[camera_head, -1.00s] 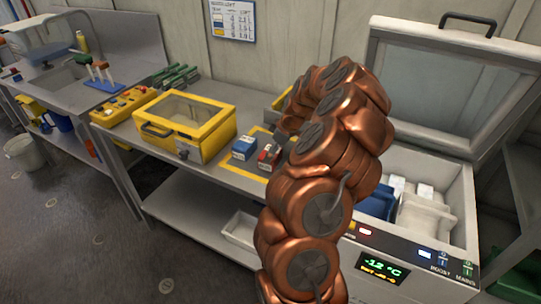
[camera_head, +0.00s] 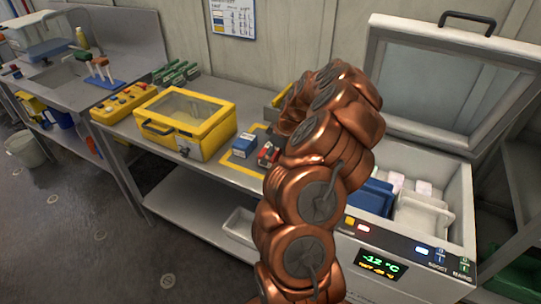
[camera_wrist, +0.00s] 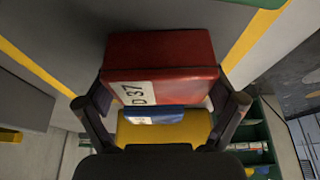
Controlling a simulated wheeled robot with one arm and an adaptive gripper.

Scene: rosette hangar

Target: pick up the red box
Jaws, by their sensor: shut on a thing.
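The red box (camera_wrist: 160,52), with a white label reading "D 37", sits between the two fingers of my gripper (camera_wrist: 160,108) in the wrist view. My gripper is shut on it, one finger at each side. In the head view a small part of the red box (camera_head: 268,154) shows beside my copper arm, which hides the rest of it and my gripper. I cannot tell whether the box touches the bench or is just above it. A blue box (camera_head: 244,146) stands close to its left on the bench.
A yellow case (camera_head: 185,122) with a clear lid stands left on the bench (camera_head: 222,178). An open freezer (camera_head: 452,205) with a raised lid (camera_head: 428,85) is at the right, holding blue and white containers. A blue and a yellow surface show below the box in the wrist view.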

